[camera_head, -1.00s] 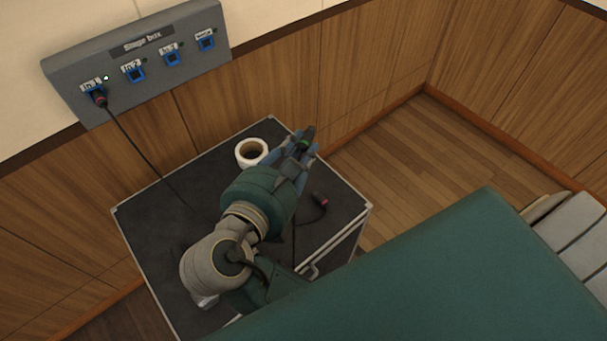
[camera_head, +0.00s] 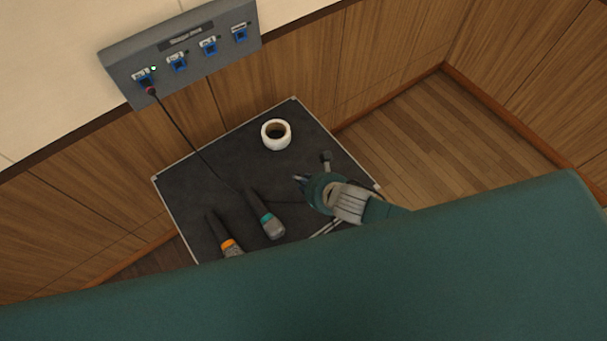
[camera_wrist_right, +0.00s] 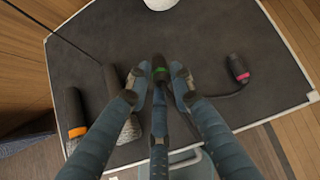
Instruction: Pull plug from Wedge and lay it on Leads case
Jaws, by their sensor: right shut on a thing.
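My right gripper (camera_head: 300,179) is over the dark top of the case (camera_head: 185,190). In the right wrist view its fingers (camera_wrist_right: 160,78) are shut on a dark plug with a green ring (camera_wrist_right: 160,68). I cannot tell whether this plug touches the case top. The grey stage box (camera_head: 128,68) hangs on the wall at the upper left. Its rightmost socket (camera_head: 241,35) has nothing in it; its label is too small to read. A red-ringed plug (camera_head: 151,90) sits in the leftmost socket, beside a lit green light. My left gripper is not in view.
A white tape roll (camera_head: 276,134) lies at the back of the case. Microphones with teal (camera_head: 268,218) and orange (camera_head: 228,244) bands lie left of my gripper. A pink-ringed plug (camera_wrist_right: 238,70) lies on its right. A black cable (camera_head: 190,140) hangs from the box.

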